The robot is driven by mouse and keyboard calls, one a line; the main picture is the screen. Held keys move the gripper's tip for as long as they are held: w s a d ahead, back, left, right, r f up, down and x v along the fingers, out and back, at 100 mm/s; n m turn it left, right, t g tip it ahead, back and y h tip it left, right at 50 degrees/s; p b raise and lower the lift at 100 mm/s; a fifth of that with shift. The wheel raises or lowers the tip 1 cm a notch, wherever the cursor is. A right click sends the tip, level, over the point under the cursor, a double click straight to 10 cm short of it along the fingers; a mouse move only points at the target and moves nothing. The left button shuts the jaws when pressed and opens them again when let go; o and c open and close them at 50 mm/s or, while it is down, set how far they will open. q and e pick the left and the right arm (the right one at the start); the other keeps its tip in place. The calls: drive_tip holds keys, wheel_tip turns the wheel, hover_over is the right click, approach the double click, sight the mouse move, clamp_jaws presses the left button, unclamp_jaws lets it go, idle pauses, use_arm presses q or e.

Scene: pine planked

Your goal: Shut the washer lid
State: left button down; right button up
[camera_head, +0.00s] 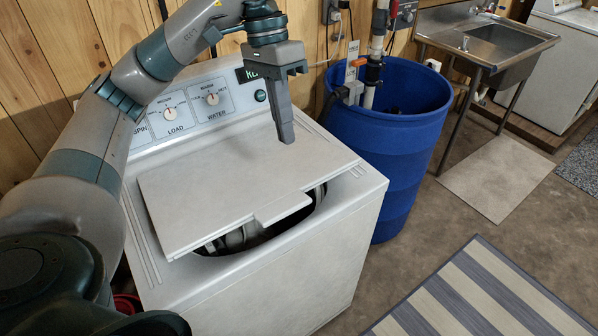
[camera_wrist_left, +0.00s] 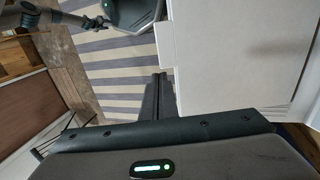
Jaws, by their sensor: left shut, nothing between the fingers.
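The white washer (camera_head: 290,281) stands in front of me in the head view. Its flat white lid (camera_head: 225,192) is partly raised, its front edge above the dark drum opening (camera_head: 262,235). A gap shows the drum under the front and right edges. My left gripper (camera_head: 287,138) points down over the lid's back right part. Its fingers are together and empty; I cannot tell if the tips touch the lid. In the left wrist view the closed fingers (camera_wrist_left: 160,92) show beside white panels at right.
The control panel (camera_head: 195,105) with dials stands behind the lid. A blue barrel (camera_head: 385,140) with pipes is close on the washer's right. A metal sink (camera_head: 490,45) is farther back. A striped rug (camera_head: 480,295) lies on open floor at right.

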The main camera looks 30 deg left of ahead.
use_arm(q)
drive_tip(key=shift+f, duration=0.1)
idle(0.4)
drive_tip(key=p, duration=0.6)
approach(299, 204)
drive_tip(key=x, duration=0.5)
drive_tip(key=shift+d+f, duration=0.15)
drive_tip(key=shift+f, duration=0.6)
drive_tip(key=shift+f, duration=0.1)
